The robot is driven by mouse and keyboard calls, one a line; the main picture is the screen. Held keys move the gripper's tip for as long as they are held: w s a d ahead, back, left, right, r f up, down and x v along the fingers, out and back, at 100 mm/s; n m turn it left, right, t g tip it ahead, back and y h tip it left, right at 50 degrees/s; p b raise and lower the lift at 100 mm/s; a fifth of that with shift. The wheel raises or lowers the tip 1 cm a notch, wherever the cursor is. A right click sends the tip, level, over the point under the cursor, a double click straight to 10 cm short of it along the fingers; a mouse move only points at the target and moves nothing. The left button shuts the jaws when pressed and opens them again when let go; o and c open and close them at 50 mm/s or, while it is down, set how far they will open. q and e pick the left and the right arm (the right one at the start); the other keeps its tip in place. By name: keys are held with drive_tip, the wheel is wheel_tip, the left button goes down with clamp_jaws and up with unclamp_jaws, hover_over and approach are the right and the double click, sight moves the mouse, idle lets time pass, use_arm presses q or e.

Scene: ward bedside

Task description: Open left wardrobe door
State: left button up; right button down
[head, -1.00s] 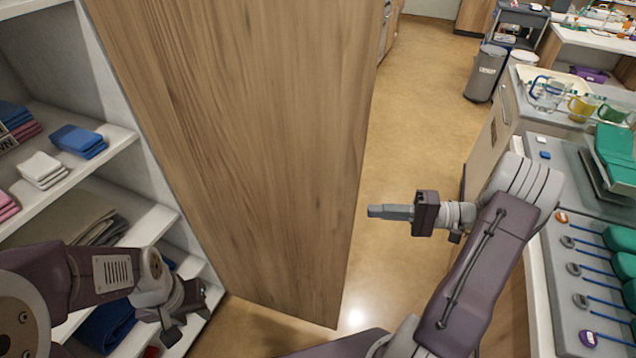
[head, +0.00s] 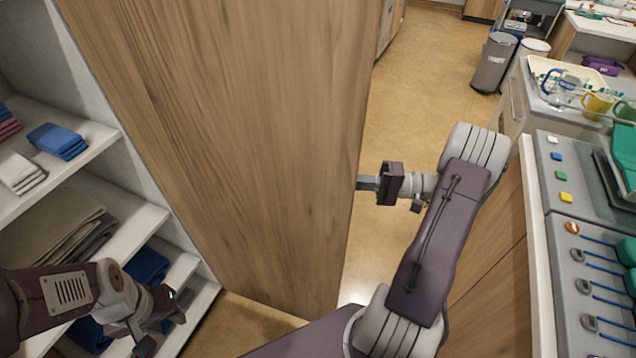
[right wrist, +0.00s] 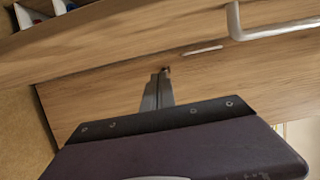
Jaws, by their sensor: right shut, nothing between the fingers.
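The wooden wardrobe door (head: 215,130) stands open, its broad face filling the middle of the head view. The wardrobe's shelves (head: 110,145) show on its left. My left gripper (head: 165,325) is at the lower left by the low shelves, its fingers apart and empty. My right gripper (head: 368,183) is shut and empty, its tips at the door's free edge in the head view; I cannot tell whether they touch. In the right wrist view the shut fingers (right wrist: 157,88) point at wood panels. A pale bar handle (right wrist: 275,27) shows there at the upper right.
Folded blue cloths (head: 58,140) and a beige blanket (head: 55,230) lie on the shelves. A counter (head: 545,240) with trays and tools runs along the right. A grey bin (head: 494,62) stands farther back. Floor (head: 425,75) is clear between door and counter.

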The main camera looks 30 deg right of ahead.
sight(304, 192)
drive_tip(key=a, duration=0.3)
drive_tip(key=w+a+p, duration=0.1)
drive_tip(key=a, duration=0.6)
drive_tip(key=shift+w+a+p, duration=0.2)
drive_tip(key=shift+w+p, duration=0.15)
drive_tip(key=shift+p, duration=0.05)
drive_tip(key=shift+f, duration=0.1)
